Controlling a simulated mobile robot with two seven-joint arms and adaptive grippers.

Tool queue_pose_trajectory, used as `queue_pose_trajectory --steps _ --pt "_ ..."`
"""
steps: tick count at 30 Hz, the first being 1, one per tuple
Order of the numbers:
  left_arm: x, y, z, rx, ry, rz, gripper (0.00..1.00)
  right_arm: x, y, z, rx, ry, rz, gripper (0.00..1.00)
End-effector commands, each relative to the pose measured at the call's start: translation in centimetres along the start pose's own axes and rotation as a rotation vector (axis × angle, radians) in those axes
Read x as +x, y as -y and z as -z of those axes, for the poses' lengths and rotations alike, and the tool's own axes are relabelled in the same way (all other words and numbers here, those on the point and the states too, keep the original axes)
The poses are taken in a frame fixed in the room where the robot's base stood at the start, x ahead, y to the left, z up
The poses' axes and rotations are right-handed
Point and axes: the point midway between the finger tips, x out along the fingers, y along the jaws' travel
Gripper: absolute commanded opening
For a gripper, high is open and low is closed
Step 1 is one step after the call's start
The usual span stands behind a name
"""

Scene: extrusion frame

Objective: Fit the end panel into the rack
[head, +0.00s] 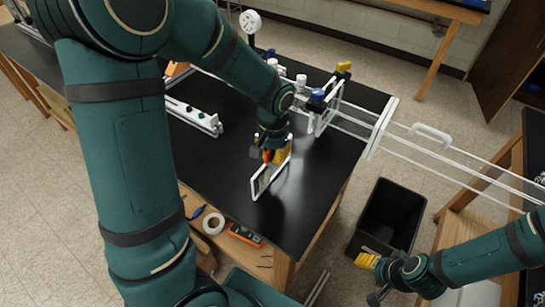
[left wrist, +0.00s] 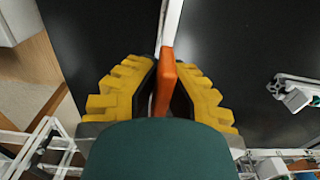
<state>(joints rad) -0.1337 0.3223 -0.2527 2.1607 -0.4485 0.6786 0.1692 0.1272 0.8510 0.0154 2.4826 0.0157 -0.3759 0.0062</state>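The end panel (head: 257,188) is a small upright rectangle with a white frame and a see-through middle, at the table's right front part. An orange piece is at its top; it shows in the left wrist view (left wrist: 166,75) beside the panel's white edge. My left gripper (head: 272,154) has its yellow, black-padded fingers closed around this orange piece, from above. The rack (head: 326,112), a white extrusion frame, stands behind and to the right of the panel, apart from it. My right gripper (head: 368,261) is low at the right by the black bin; its finger gap is unclear.
The black tabletop (head: 310,182) is clear between panel and rack. A white rail (head: 195,117) lies left. White rails with a handle (head: 430,135) extend right past the table. A black bin (head: 390,217) stands on the floor. Tape and tools lie on the shelf below.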

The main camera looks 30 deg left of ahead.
Motion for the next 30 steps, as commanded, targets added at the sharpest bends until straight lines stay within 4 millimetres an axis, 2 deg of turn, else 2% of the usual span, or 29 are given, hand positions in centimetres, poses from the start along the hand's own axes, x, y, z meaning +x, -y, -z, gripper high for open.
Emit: queue_pose_trajectory --steps 3,14,15,16,17,26,30 --pt "1.0 0.0 0.0 0.000 0.000 0.000 0.00 0.2 -0.1 -0.1 -0.001 0.002 0.000 0.58" --pt "1.4 0.0 0.0 0.000 -0.001 0.000 0.00 0.5 -0.2 -0.2 -0.001 0.005 0.001 0.58" --pt "1.3 0.0 0.0 0.000 -0.001 0.000 0.22 0.4 -0.1 -0.2 -0.002 0.005 0.001 0.58" --pt "1.2 0.0 0.0 0.000 -0.001 0.000 0.32 0.4 -0.1 -0.2 -0.001 0.005 0.001 0.58" --pt "1.2 0.0 0.0 0.000 -0.001 0.000 0.34 0.4 -0.1 -0.2 -0.001 0.005 0.001 0.58" --pt "1.1 0.0 0.0 0.000 -0.001 0.000 0.34 0.3 -0.1 -0.2 -0.001 0.004 0.001 0.58" --pt "0.1 0.0 0.1 -0.001 -0.004 0.000 0.34 -0.1 0.0 0.0 0.000 0.001 0.000 0.58"
